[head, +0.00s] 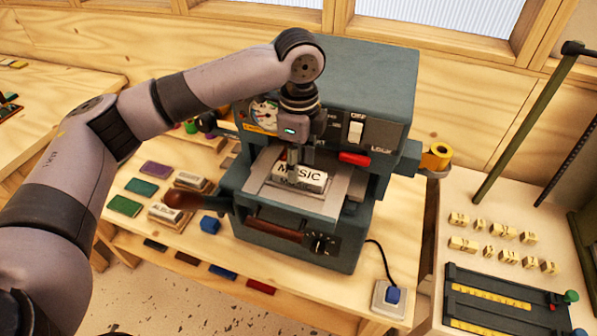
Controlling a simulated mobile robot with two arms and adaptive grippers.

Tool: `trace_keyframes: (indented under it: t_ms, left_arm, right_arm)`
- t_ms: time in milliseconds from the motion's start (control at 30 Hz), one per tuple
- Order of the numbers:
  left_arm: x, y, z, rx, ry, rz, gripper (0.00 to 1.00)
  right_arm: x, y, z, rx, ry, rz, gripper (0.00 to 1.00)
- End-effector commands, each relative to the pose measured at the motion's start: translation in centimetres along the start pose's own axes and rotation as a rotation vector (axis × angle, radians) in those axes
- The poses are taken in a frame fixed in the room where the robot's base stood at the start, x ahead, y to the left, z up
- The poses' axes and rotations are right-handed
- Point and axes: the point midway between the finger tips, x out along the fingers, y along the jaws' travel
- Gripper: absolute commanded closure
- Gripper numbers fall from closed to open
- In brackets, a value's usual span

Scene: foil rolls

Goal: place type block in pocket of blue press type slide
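The blue press (385,75) stands on the wooden table, with its metal type slide (312,205) out at the front. A pale type block reading "MUSIC" (314,177) is at the slide, its lettered face toward me. My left gripper (293,172) points down from above at the block, and its fingers cover part of the lettering. I cannot tell whether the fingers are clamped on the block or only beside it. The pocket is hidden by the block and fingers, so I cannot tell whether the block is fully seated. My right gripper is out of view.
Other type blocks (165,214) and coloured foil pieces (142,187) lie left of the press. A dark-knobbed lever (185,201) sticks out left. A gold foil roll (437,157) is on the press's right. Small brass letters (463,244) lie on the right-hand table.

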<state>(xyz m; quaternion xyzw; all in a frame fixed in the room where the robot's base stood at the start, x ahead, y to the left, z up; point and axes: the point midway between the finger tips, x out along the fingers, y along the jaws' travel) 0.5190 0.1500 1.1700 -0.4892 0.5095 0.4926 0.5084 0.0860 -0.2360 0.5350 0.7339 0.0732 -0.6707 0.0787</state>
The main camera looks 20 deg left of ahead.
Motion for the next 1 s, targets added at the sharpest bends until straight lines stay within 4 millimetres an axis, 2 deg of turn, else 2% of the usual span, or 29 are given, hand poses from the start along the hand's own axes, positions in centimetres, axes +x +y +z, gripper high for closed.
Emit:
trace_keyframes:
  t_ms: [33, 200, 400, 600, 1000]
  left_arm:
    - [-0.9, -0.1, -0.1, 0.001, 0.003, -0.006, 0.59]
    - [-5.1, -0.1, -0.1, 0.0, 0.003, -0.007, 0.59]
    - [-9.0, -0.1, 0.0, -0.002, 0.0, -0.006, 0.59]
    - [-10.4, -0.1, 0.0, -0.001, 0.001, -0.004, 0.59]
    - [-10.5, 0.0, 0.0, -0.001, 0.002, -0.003, 0.59]
  right_arm:
    - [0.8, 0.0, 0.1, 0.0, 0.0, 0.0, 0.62]
    - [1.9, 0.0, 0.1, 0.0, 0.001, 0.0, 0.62]
    - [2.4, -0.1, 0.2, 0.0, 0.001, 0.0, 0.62]
    - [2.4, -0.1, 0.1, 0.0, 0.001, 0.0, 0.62]
    - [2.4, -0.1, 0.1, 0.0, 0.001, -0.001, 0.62]
